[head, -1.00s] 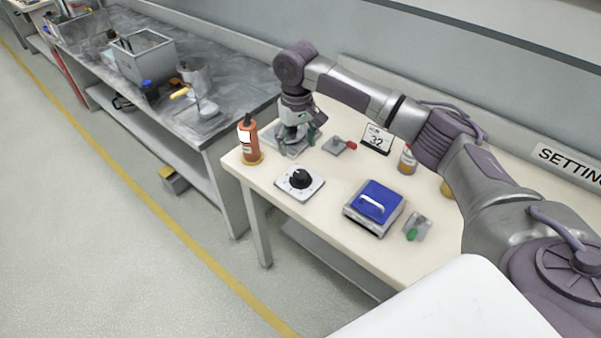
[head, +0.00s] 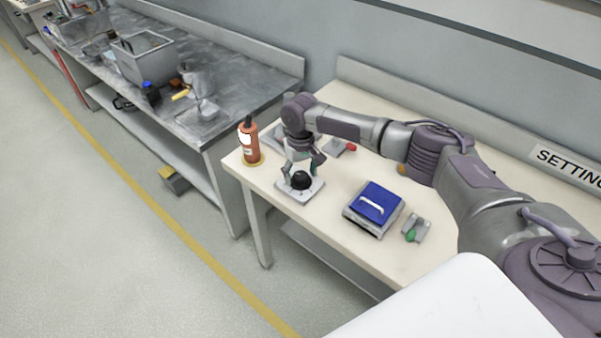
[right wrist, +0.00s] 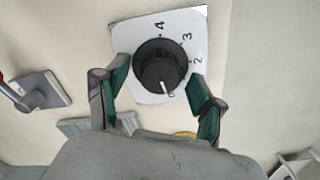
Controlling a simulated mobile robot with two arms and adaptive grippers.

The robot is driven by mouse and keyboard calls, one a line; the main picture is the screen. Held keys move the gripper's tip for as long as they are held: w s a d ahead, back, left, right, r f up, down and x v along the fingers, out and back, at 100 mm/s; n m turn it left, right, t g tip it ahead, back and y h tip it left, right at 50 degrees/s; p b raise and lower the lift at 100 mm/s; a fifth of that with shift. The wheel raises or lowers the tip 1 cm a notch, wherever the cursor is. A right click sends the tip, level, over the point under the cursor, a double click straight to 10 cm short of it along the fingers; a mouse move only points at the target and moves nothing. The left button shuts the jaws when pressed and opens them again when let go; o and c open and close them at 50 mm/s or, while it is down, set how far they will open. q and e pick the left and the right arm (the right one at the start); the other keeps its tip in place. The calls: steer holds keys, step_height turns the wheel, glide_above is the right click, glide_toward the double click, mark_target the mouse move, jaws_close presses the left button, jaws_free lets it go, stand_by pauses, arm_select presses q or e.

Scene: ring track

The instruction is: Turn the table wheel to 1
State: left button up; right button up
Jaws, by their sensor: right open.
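The table wheel is a black round knob (head: 301,181) on a white square plate (head: 313,189) near the table's left front. In the right wrist view the knob (right wrist: 160,62) stands on the plate (right wrist: 124,37), which bears the figures 4, 3 and 2. A white mark on the knob points toward the bottom of that picture, beside a partly hidden figure that I cannot read surely. My right gripper (head: 301,169) is open above the knob, its fingers (right wrist: 158,84) on either side. I cannot tell whether they touch it. My left gripper is not in view.
An orange bottle (head: 249,146) stands left of the wheel. A blue-lidded box (head: 374,202) and a green-knobbed switch (head: 412,234) stand to the right. A red-tipped lever (head: 350,147) is behind. The table's front edge is close to the wheel.

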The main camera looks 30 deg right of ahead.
steer(key=shift+f, duration=0.2)
steer(key=c, duration=1.1)
steer(key=shift+c, duration=0.2)
steer(key=n+p, duration=0.1)
steer(key=n, duration=0.2)
steer(key=shift+r+p, duration=0.1)
steer(key=shift+p, duration=0.2)
steer(key=n+p, duration=0.1)
steer(key=n, duration=0.3)
steer(key=shift+n, duration=0.3)
